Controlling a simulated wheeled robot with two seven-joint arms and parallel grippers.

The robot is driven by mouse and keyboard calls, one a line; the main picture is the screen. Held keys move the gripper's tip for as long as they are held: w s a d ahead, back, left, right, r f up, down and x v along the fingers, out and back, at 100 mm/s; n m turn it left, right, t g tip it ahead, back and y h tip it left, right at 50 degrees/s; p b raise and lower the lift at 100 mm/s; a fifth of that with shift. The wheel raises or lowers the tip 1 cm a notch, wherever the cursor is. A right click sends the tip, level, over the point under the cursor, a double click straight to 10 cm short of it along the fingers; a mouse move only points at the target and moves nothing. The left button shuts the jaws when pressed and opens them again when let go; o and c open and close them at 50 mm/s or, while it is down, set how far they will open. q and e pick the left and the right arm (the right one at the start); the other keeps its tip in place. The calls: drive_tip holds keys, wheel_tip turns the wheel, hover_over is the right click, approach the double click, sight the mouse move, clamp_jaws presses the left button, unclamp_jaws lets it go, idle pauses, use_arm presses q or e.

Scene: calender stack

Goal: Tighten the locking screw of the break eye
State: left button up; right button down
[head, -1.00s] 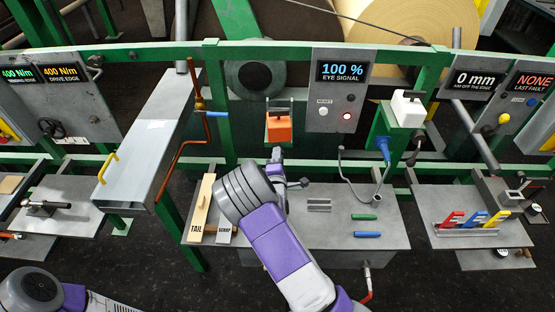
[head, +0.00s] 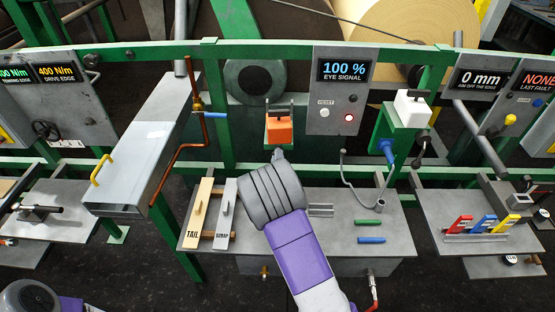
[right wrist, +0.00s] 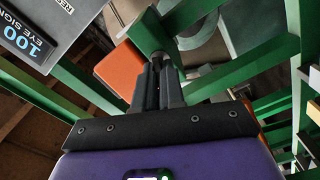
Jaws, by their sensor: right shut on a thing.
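The break eye is an orange box (head: 278,130) on a bracket on the green rail, beside the eye signal panel. It also shows in the right wrist view as an orange block (right wrist: 120,70). My right gripper (head: 278,154) is just below the box, mostly hidden behind my wrist in the head view. In the right wrist view its dark fingers (right wrist: 158,82) are close together on the small dark head of the locking screw (right wrist: 160,58). The fingers hide most of the screw. My left gripper is out of view; only part of my left arm shows at lower left.
The eye signal panel (head: 341,90) reads 100 % with a red lamp lit. Below is a grey bench (head: 340,225) with TAIL and SCRAP boards, a green and a blue bar (head: 371,240). A bent grey rod (head: 360,190) stands right of my arm. A copper pipe (head: 183,150) runs at left.

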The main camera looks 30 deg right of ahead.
idle(0.4)
drive_tip(key=c, duration=1.2)
unclamp_jaws()
drive_tip(key=shift+c, duration=0.2)
drive_tip(key=v, duration=0.7)
drive_tip(key=shift+s+a, duration=0.2)
